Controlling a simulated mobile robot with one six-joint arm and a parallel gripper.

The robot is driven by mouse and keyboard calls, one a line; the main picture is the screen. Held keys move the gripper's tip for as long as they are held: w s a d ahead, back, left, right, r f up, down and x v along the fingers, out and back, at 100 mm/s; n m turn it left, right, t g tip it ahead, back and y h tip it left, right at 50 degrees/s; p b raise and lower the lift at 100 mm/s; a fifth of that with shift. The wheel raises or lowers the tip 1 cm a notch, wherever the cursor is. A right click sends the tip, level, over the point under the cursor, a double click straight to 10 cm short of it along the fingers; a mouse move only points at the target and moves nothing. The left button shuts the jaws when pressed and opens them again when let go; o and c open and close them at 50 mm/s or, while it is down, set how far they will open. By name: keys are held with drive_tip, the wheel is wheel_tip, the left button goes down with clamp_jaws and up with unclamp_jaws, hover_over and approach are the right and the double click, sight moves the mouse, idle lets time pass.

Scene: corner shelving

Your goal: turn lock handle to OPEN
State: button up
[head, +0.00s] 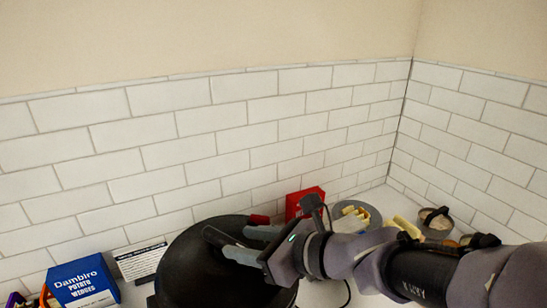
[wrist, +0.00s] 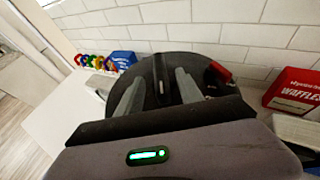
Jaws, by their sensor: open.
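A round black appliance with a dark lid (head: 190,262) stands against the tiled wall; it also shows in the wrist view (wrist: 205,57). A narrow black bar (wrist: 162,80) on the lid, apparently the lock handle, lies between my fingers. A dark piece with a red part (wrist: 217,73) is at the lid's right side; the red part shows in the head view (head: 260,219). My gripper (head: 226,234) is over the lid, its two grey fingers apart on either side of the bar (wrist: 160,76). Contact with the bar cannot be told, and no OPEN mark is readable.
A blue potato wedges box (head: 82,284) and a black-and-white label card (head: 142,260) are left of the appliance. A red waffles box (head: 304,203) stands behind my arm on the right. Round containers (head: 436,222) sit in the corner. White counter (wrist: 62,118) is bare at left.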

sight(230, 240)
drive_tip(key=b+x, duration=0.1)
drive_tip(key=x, duration=0.5)
drive_tip(key=shift+a, duration=0.15)
drive_tip(key=shift+c, duration=0.2)
clamp_jaws()
